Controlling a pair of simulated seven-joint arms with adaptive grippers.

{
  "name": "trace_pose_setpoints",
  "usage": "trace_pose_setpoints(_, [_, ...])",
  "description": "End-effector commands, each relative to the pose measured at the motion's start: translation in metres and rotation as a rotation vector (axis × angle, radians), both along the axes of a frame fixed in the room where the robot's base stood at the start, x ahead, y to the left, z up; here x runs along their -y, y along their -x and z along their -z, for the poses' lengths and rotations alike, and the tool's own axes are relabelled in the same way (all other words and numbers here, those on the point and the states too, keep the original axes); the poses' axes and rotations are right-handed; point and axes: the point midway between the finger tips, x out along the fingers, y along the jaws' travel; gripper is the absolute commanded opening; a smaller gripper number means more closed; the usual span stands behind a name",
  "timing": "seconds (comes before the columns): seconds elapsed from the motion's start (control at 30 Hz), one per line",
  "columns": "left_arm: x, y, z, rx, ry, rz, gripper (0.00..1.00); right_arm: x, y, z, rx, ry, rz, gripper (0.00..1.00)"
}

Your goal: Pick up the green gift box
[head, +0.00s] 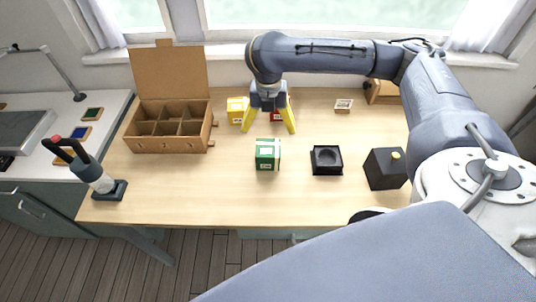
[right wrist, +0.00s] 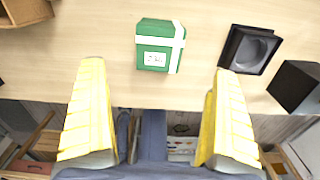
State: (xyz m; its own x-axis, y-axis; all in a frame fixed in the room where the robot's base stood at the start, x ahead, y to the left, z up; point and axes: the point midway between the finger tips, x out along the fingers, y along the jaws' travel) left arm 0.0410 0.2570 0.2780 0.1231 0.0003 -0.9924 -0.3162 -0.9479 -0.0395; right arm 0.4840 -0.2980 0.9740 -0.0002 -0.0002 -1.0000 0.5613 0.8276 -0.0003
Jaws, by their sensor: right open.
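The green gift box (head: 268,154) with white ribbon and a white label stands on the table, near its middle. It also shows in the right wrist view (right wrist: 155,46), beyond and between the two yellow fingers. My right gripper (head: 270,128) is open, its yellow fingers pointing down behind the box in the head view. The fingers are apart from the box, and nothing is between them in the right wrist view (right wrist: 160,115). My left gripper is not in view.
A yellow box (head: 236,108) and a red box (head: 275,115), partly hidden, stand by the right gripper. A compartmented wooden box (head: 170,146) is at left. A black square holder (head: 326,172) and a dark cube (head: 384,172) stand right. The table front is clear.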

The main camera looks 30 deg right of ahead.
Motion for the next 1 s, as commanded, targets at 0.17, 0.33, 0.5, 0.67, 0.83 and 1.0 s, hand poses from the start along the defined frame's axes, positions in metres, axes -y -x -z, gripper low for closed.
trace_pose_setpoints(0.17, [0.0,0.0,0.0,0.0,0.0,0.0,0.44,-0.001,0.001,0.027,-0.004,-0.001,0.0,0.98])
trace_pose_setpoints(0.33, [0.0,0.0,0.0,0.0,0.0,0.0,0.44,-0.001,0.0,0.047,-0.002,0.0,-0.001,0.98])
trace_pose_setpoints(0.5, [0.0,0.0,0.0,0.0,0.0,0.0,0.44,-0.001,0.0,0.058,0.0,-0.001,0.0,0.98])
trace_pose_setpoints(0.67, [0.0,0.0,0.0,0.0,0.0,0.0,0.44,0.0,0.0,0.062,0.001,-0.001,-0.001,0.98])
trace_pose_setpoints(0.83, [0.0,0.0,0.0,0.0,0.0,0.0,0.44,0.0,0.0,0.074,-0.003,-0.001,-0.001,0.98])
trace_pose_setpoints(1.0, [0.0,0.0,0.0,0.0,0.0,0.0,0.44,0.001,-0.002,0.093,-0.002,0.0,-0.001,0.98])
